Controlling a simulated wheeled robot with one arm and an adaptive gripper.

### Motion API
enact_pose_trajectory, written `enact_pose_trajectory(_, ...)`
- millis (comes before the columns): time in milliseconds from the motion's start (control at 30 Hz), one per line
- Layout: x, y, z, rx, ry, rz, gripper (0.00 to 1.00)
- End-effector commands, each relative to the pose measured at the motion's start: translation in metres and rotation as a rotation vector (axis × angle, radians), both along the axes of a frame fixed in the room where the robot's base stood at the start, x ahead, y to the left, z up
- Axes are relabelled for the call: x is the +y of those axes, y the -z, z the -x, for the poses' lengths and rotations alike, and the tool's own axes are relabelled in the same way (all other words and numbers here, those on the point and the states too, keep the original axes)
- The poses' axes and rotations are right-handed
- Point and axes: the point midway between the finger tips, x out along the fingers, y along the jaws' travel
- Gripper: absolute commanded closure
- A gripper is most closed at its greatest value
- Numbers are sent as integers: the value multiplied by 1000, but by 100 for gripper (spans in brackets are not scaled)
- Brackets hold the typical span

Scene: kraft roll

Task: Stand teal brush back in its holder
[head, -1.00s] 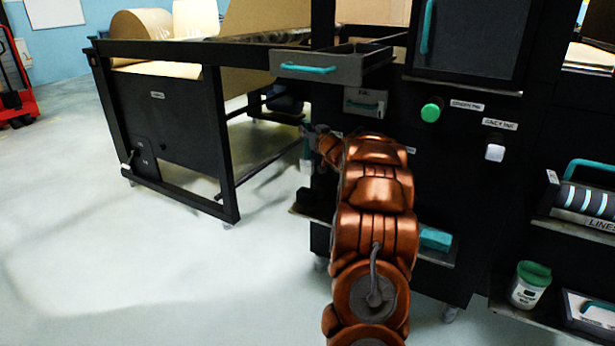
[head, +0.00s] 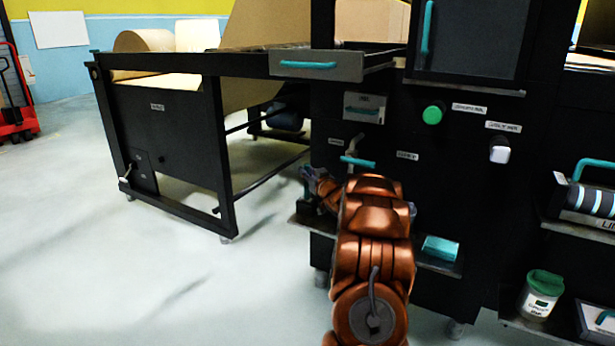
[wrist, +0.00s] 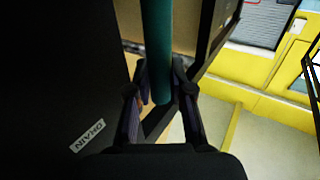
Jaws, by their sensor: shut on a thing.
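The teal brush shows in the wrist view as an upright teal rod (wrist: 157,45) between the two fingers of my gripper (wrist: 160,88). My gripper is shut on it. In the head view my gripper (head: 309,178) is low at the left end of the machine's lower shelf, right above a small black block (head: 305,210) that looks like the holder. The brush is mostly hidden there by my gripper. I cannot tell whether its lower end is inside the holder or just above it.
The lower shelf (head: 428,263) carries a teal block (head: 440,248) to the right. A teal-handled valve (head: 357,161) sticks out of the black machine front above my arm. An open drawer (head: 318,66) juts out higher up. Clear floor (head: 200,275) lies to the left.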

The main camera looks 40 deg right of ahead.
Motion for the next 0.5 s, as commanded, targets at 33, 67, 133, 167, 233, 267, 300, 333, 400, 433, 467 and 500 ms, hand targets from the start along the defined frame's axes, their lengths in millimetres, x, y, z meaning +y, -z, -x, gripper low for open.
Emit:
enact_pose_trajectory(33, 0, -1, 0, -1, 0, 1, 100)
enact_pose_trajectory(67, 0, -2, 0, -1, 0, 1, 100)
enact_pose_trajectory(133, 0, -2, 0, -2, 0, 2, 100)
enact_pose_trajectory(167, 0, -2, 0, -2, -1, 2, 100)
enact_pose_trajectory(233, 0, -2, 0, -2, -1, 2, 100)
enact_pose_trajectory(267, 0, -1, 0, -1, -1, 1, 100)
enact_pose_trajectory(300, 0, 0, 0, -1, -1, 1, 100)
enact_pose_trajectory(333, 0, 0, 0, -1, -1, 1, 77)
enact_pose_trajectory(400, 0, 0, 0, -2, -1, 2, 70)
enact_pose_trajectory(433, 0, 0, 0, -2, -1, 2, 67)
enact_pose_trajectory(467, 0, 0, 0, -2, -1, 2, 64)
enact_pose_trajectory(500, 0, 0, 0, -2, -1, 2, 59)
